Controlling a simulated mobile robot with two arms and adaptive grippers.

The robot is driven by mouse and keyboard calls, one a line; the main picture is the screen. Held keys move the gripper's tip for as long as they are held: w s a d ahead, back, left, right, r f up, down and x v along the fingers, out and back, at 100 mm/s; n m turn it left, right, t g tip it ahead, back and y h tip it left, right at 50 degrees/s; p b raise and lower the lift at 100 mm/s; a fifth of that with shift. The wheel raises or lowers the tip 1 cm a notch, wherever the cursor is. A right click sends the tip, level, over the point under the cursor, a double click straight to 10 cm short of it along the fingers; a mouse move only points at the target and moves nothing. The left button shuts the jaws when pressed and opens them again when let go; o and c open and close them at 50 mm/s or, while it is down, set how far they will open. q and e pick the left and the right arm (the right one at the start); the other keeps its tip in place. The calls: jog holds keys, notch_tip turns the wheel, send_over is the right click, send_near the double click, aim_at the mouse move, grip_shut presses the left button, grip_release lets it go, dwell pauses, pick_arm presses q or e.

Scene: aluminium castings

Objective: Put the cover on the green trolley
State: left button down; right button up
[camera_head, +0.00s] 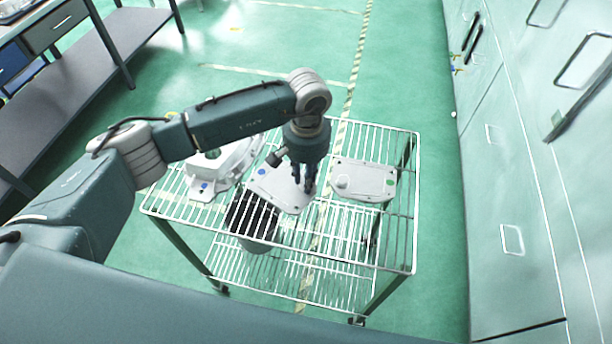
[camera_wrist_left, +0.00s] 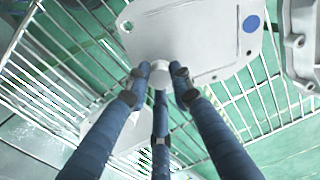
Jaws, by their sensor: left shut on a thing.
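The trolley (camera_head: 330,262) has white wire shelves and dark green legs. My left gripper (camera_head: 308,184) is over the middle of its top shelf, pointing down. Its three fingers (camera_wrist_left: 160,80) are shut on a white round knob at the edge of a flat pale grey cover (camera_head: 280,187). The cover shows large in the wrist view (camera_wrist_left: 185,35), with a blue dot and a hole in one corner. I cannot tell whether it rests on the wires or hangs just above them. My right gripper is not in view.
A second flat plate with a green dot (camera_head: 364,182) lies on the top shelf to the right. A bulky white casting (camera_head: 225,163) stands on the left. A black bin (camera_head: 250,217) is below. Teal cabinets (camera_head: 540,150) stand right, a grey bench (camera_head: 90,75) left.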

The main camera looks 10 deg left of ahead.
pick_arm(q)
jog(key=c, duration=1.5)
grip_release()
notch_tip(320, 180, up, 12)
jog(key=b, duration=0.4)
jog(key=shift+r, duration=0.1)
jog(key=shift+s, duration=0.1)
